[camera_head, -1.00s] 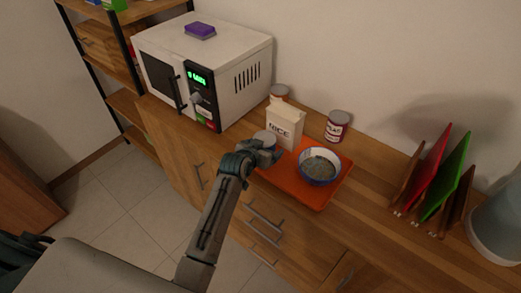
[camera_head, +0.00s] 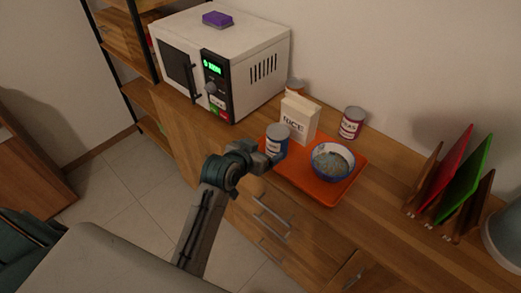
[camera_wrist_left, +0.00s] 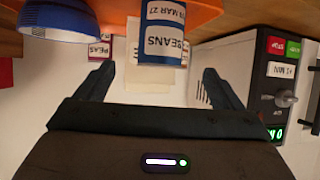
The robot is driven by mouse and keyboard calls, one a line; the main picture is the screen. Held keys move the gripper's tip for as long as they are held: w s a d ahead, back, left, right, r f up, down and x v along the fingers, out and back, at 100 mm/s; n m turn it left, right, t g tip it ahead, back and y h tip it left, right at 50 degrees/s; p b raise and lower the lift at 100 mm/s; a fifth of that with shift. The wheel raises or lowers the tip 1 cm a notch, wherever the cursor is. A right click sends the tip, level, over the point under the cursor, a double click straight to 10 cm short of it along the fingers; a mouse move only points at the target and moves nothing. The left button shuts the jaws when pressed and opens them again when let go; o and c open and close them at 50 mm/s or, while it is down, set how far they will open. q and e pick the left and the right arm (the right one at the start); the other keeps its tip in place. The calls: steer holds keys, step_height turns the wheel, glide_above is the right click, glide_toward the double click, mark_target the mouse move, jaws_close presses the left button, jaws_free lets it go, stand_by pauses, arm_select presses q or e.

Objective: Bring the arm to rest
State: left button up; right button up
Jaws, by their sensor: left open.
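My left gripper (camera_head: 268,160) is at the front left edge of the orange tray (camera_head: 318,192), close in front of a blue can (camera_head: 277,138). In the left wrist view its two fingers (camera_wrist_left: 157,72) are spread with nothing between them. That view appears upside down; the can there is labelled beans (camera_wrist_left: 163,35) and stands beyond the fingertips, upright on the tray. The head view does not show clearly whether the fingers touch it. My right gripper is in neither view.
A rice box (camera_head: 298,118) and a blue-white bowl (camera_head: 333,161) with grey contents are on the tray. A red-labelled can (camera_head: 351,123) stands behind. The microwave (camera_head: 222,62) is left, a rack with red and green boards (camera_head: 462,165) right. Open floor lies in front.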

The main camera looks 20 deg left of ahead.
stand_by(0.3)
arm_select(q)
steer(key=s+a+f+g+y, duration=0.1)
steer(key=s+a+f+g, duration=0.15)
steer(key=s, duration=0.75)
steer(key=s+a+f+g+y, duration=0.1)
steer(key=s+a+f+g, duration=0.2)
steer(key=s, duration=0.7)
steer(key=s+a+f+g+y, duration=0.1)
steer(key=s+f+g, duration=0.25)
steer(key=s, duration=0.55)
step_height(320, 180, down, 30)
steer(key=a+n, duration=0.1)
steer(key=a, duration=0.1)
steer(key=s+a+f+g, duration=0.1)
steer(key=s+f, duration=1.6)
steer(key=f, duration=0.2)
steer(key=shift+s+a+f+g, duration=0.3)
steer(key=shift+s+f+g, duration=0.05)
steer(key=shift+s+g, duration=0.05)
